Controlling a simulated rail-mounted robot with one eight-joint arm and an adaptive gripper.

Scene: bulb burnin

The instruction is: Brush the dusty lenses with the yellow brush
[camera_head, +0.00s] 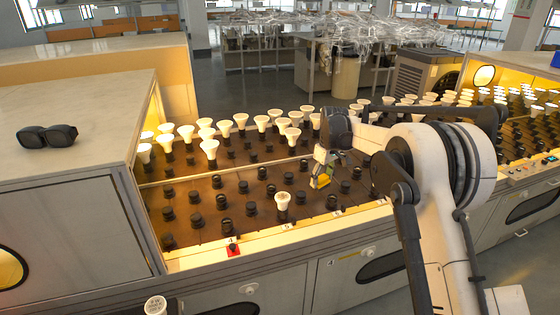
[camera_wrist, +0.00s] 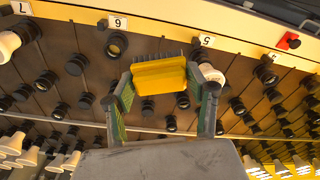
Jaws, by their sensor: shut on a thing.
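My gripper (camera_head: 324,160) is above the front part of the bulb rack, shut on the yellow brush (camera_head: 321,180). In the wrist view the brush (camera_wrist: 160,80) lies crosswise between the two fingers (camera_wrist: 160,92), its yellow block below a dark bristle strip. A white bulb (camera_head: 283,201) with a brownish, dusty-looking lens stands upright in a front-row socket, left of the brush and apart from it. In the wrist view this bulb (camera_wrist: 213,74) shows partly hidden behind the right finger, near label 5. Another white bulb (camera_wrist: 9,44) is at the left edge, near label 7.
Several white bulbs (camera_head: 240,120) stand in the rack's back rows; many front sockets (camera_head: 222,201) are empty. A red piece (camera_head: 233,250) sits on the front ledge. Dark glasses (camera_head: 47,136) lie on the left cabinet (camera_head: 75,100). Another bulb (camera_head: 155,305) shows at the bottom edge.

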